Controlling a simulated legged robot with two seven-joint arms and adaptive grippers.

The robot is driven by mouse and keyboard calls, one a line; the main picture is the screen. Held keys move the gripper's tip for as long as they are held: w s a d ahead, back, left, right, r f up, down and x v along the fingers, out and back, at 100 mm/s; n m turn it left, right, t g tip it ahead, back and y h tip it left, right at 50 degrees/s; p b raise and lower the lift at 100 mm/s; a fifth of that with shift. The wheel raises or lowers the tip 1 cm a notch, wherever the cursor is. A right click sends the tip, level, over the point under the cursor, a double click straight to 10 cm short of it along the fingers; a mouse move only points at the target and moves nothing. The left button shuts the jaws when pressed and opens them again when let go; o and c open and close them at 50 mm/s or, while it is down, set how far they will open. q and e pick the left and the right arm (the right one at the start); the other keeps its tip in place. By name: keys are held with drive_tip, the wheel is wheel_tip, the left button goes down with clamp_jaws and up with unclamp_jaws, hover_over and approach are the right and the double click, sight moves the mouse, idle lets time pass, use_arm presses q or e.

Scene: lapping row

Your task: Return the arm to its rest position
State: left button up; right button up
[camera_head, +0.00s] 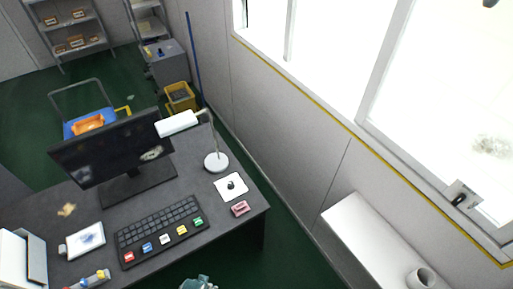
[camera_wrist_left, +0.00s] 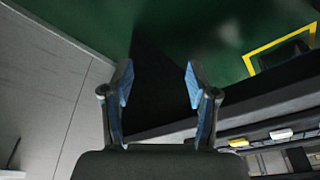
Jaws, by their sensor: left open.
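My left gripper (camera_wrist_left: 158,88) shows in the left wrist view with its two blue-padded fingers spread apart. Nothing is between the fingers. Green floor and a dark shape lie behind them, with a grey wall to the left and a dark desk-like edge to the right. In the head view, only a small grey-teal piece (camera_head: 198,283) shows at the bottom edge, and I cannot tell what it is. My right gripper shows in neither view.
A white ledge (camera_head: 365,240) with a white cup (camera_head: 421,278) stands right, under the window. Green floor lies between desk and wall.

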use_arm(q)
drive_tip(key=s+a+f+g+b, duration=0.1)
drive_tip(key=s+f, duration=0.3)
drive_tip(key=f, duration=0.6)
drive_tip(key=s+f, duration=0.4)
drive_tip(key=f, duration=0.7)
drive_tip(key=s+a+f, duration=0.1)
drive_tip(key=s+f, duration=0.3)
drive_tip(key=s, duration=0.2)
drive_tip(key=s+a+f+b, duration=0.1)
drive_tip(key=s+f, duration=0.3)
drive_tip(key=s, duration=0.2)
drive_tip(key=shift+s+a+f+g, duration=0.15)
drive_tip(key=shift+s+a+g, duration=0.1)
drive_tip(key=shift+s+g, duration=0.15)
